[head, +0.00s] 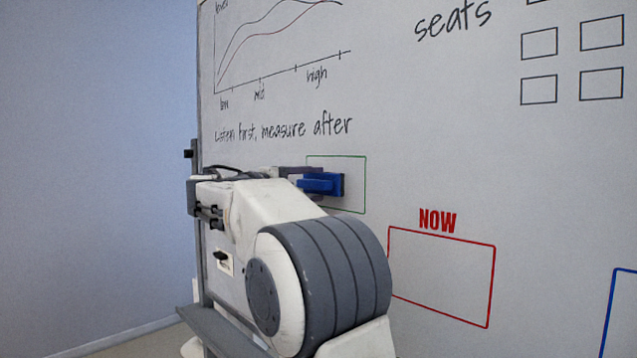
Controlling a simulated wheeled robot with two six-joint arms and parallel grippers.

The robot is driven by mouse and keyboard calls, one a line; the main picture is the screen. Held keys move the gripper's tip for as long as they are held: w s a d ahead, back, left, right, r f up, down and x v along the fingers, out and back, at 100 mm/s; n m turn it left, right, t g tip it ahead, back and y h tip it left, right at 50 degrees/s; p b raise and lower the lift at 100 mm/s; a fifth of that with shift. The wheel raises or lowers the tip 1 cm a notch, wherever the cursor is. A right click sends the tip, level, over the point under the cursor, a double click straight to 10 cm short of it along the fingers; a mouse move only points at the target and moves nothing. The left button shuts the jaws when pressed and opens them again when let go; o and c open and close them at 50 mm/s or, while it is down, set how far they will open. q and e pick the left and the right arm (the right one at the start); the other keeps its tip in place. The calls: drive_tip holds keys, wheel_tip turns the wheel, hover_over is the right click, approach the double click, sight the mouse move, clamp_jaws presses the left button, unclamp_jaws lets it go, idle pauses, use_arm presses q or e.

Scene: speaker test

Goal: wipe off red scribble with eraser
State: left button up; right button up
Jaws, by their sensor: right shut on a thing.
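My right gripper (308,177) is shut on a blue eraser (326,184). The eraser is at the whiteboard (440,130), in front of a green outlined box (366,172). I cannot tell whether it presses on the board. My right arm hides the lower left part of that box and the board below it. No red scribble shows clearly; one could be hidden behind my arm. My left gripper is not in view.
A red outlined box (492,290) under the red word NOW (437,220) looks empty where it shows. Part of a blue outline (610,310) is at the right edge. A drawn graph, handwriting and small boxes fill the upper board. A grey tray ledge (215,330) runs below.

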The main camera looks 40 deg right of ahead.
drive_tip(key=shift+a+b, duration=0.45)
drive_tip(key=shift+a, duration=1)
drive_tip(key=shift+s+a, duration=0.15)
drive_tip(key=shift+a, duration=0.65)
drive_tip(key=shift+s+a, duration=0.1)
drive_tip(key=shift+a, duration=0.65)
drive_tip(key=shift+s+a, duration=0.1)
drive_tip(key=shift+a, duration=1.4)
